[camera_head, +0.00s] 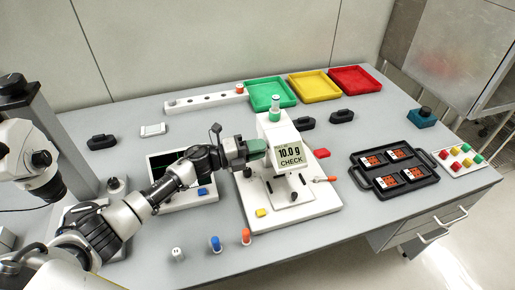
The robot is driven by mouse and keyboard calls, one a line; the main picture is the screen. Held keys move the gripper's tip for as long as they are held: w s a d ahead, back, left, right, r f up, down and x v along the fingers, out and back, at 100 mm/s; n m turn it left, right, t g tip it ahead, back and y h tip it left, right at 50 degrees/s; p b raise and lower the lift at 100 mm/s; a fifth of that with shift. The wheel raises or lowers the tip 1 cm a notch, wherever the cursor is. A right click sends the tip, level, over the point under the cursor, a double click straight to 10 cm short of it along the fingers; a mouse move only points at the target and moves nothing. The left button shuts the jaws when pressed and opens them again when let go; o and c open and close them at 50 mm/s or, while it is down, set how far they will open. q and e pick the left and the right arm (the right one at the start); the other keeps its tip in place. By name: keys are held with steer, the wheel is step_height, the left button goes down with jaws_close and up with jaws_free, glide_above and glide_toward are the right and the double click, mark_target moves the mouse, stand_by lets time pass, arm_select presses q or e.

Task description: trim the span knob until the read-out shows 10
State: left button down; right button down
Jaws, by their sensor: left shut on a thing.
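The white bonding machine (266,127) stands on a white base plate (318,205) in the middle of the table. Its read-out (290,154) shows "10.0 g" with "CHECK" under it. My left gripper (257,149) is shut at the left side of the machine's head, beside the read-out. It is shut on the span knob, which the fingers mostly hide. My right gripper is not in view.
A black tray with orange chips (394,177) lies to the right. Green (270,106), yellow (313,98) and red (354,91) trays stand at the back. Blue (215,246) and orange (246,238) pegs stand in front. The front right of the table is clear.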

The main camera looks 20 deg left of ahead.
arm_select(q)
steer(key=c, duration=1)
jaws_free()
steer(key=shift+a, duration=0.1)
steer(key=b+v, duration=0.2)
steer(key=v, duration=0.8)
steer(key=shift+s+a+b, duration=0.3)
steer(key=shift+b, duration=0.05)
